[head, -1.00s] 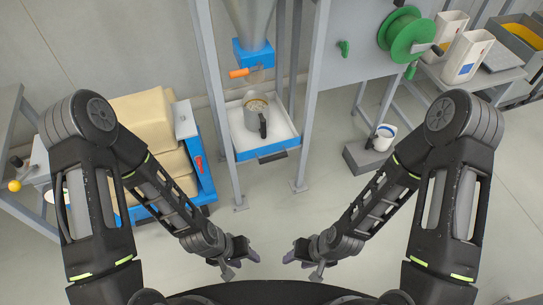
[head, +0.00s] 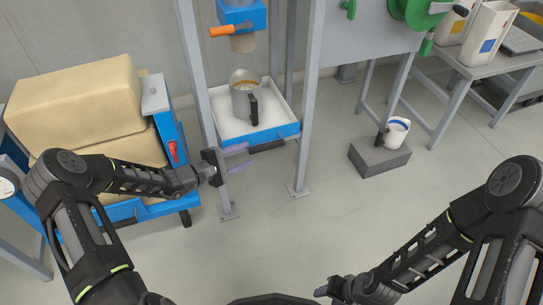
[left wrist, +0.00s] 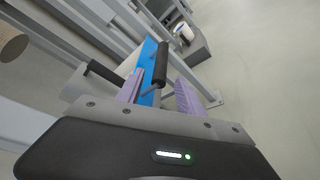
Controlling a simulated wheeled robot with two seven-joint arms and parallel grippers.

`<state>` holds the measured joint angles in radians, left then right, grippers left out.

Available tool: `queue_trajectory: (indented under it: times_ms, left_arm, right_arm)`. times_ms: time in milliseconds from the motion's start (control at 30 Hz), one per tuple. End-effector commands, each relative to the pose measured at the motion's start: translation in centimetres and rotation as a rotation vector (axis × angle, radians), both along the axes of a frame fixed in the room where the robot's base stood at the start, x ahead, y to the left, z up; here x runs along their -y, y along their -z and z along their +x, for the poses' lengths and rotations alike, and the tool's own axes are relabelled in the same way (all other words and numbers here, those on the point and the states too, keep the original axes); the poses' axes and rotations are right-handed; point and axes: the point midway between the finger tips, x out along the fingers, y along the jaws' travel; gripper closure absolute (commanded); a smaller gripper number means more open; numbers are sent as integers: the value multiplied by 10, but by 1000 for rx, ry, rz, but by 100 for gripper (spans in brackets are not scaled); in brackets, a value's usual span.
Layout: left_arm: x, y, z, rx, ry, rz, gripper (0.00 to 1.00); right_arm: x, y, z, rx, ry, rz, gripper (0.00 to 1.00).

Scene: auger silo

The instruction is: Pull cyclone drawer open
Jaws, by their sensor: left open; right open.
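The cyclone drawer (head: 288,131) is a white tray with a blue front, set low in a grey frame. A metal jug (head: 243,101) with a black handle and grainy contents stands in it. The drawer's black bar handle (head: 267,147) is on the blue front. My left gripper (head: 239,159) is open just left of this handle. In the left wrist view the black handle (left wrist: 160,65) shows between and ahead of the open fingers (left wrist: 160,92); I cannot tell if they touch it. My right gripper (head: 322,291) is open and empty at the bottom, away from the drawer.
Frame legs (head: 308,110) stand either side of the drawer. The blue outlet with an orange lever (head: 229,31) hangs above the jug. A blue cart with tan sacks (head: 75,95) is at left. The floor in front is clear.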

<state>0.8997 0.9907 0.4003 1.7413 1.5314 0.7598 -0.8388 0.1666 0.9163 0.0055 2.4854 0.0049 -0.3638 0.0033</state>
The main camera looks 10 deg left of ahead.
Motion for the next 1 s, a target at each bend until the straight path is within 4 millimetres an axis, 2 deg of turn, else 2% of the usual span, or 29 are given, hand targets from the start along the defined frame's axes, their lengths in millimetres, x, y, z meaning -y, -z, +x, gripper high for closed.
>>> queue_trajectory:
  times_ms: [367,533,800,1000]
  left_arm:
    - [4,1,2,-3,4,0,56]
    - [16,6,15,-3,7,-1,56]
    - [41,15,47,-2,6,0,56]
    - [49,17,58,-5,4,0,56]
  right_arm:
    - [0,0,0,1,0,0,56]
    - [0,7,1,4,1,-1,56]
    - [0,22,4,10,6,-3,56]
    - [0,25,5,13,7,-3,56]
